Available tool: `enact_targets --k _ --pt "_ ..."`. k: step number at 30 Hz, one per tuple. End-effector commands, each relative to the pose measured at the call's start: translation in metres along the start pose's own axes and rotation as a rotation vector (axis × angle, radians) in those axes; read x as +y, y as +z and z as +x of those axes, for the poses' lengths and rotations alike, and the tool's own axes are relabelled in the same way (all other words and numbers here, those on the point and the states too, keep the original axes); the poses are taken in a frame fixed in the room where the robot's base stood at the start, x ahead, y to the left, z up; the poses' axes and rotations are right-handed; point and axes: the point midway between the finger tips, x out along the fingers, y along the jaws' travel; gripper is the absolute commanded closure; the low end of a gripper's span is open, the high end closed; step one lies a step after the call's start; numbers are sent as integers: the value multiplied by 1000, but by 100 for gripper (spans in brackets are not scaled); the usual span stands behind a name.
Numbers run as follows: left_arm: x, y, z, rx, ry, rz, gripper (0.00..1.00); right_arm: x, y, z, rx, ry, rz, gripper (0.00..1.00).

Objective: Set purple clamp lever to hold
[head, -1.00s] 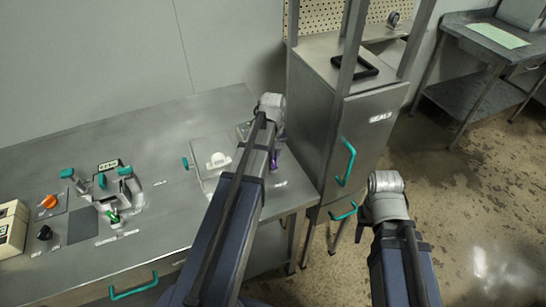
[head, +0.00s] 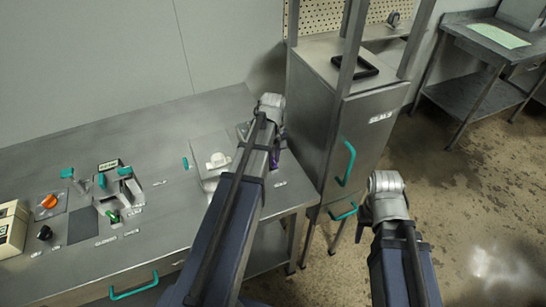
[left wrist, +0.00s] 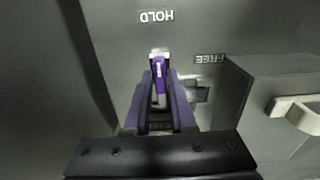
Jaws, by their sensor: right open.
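The purple clamp lever (left wrist: 159,75) is in the middle of the left wrist view, its pale tip pointing toward the HOLD label (left wrist: 156,16). The FREE label (left wrist: 209,58) is to the right of it. My left gripper (left wrist: 160,90) has one finger on each side of the lever, close against it, and looks shut on it. In the head view the left gripper (head: 274,157) is mostly hidden by my arm at the bench's right end, with a bit of purple showing. My right gripper (head: 386,190) is apart from the bench, open; its fingers are hidden by my arm.
The steel bench (head: 150,215) carries green-handled levers (head: 108,185), an orange knob (head: 49,201) and a hinged plate (head: 215,162). A steel cabinet (head: 352,145) with teal handles stands just right of the clamp. Floor at right is open.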

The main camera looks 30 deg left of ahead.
Motion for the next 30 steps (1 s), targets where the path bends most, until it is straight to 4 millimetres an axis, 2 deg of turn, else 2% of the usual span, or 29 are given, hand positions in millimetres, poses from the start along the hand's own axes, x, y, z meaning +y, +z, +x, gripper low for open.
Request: enact_targets --k 1,6,19,23,30 --pt "0 0 0 0 0 0 70 0 0 0 0 0 0 50" --pt "0 0 0 0 0 1 51 0 0 0 0 0 0 50" --pt "0 0 -7 1 0 2 51 1 0 -7 0 0 0 50" --pt "0 0 -19 1 0 2 51 2 1 -19 0 0 0 50" --pt "0 0 -51 0 0 2 51 5 3 -50 0 0 0 50"
